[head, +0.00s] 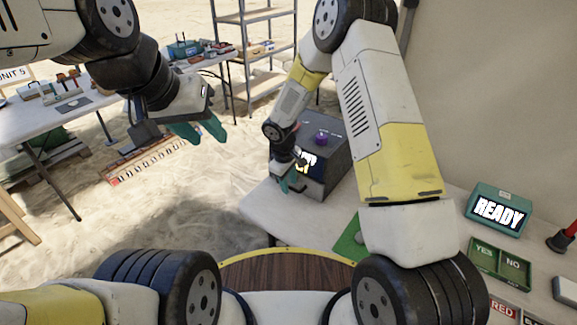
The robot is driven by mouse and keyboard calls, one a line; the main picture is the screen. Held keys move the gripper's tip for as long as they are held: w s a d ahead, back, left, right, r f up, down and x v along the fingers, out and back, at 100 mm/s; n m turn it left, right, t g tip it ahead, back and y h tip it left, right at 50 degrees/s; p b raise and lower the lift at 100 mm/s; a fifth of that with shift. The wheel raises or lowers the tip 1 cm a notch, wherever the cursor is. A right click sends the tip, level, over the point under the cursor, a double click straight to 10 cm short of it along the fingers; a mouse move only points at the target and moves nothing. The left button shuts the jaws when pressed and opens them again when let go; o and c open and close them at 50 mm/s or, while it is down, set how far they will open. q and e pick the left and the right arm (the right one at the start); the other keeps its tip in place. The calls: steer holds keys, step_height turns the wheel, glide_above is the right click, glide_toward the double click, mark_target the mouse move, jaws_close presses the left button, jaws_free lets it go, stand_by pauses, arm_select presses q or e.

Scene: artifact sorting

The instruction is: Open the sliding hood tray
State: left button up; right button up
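The hood (340,148) is a dark grey box on the white table, with a purple knob-like item (322,137) on top and partly covered lit letters on its front. My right gripper (286,186), with teal fingertips, is at the lower front left of the box. Its forearm hides part of the front, so the tray and any contact cannot be made out. My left gripper (203,132) hangs over the sand at the left, away from the box. Its two teal fingers look spread, with nothing between them.
On the white table (260,215) are a green mat (348,243), a "READY" display (497,210), a YES/NO tray (500,263) and a red-labelled item (503,308). A cluttered side table (75,122) and a metal shelf (255,18) stand further back.

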jaws_close()
stand_by(1.4)
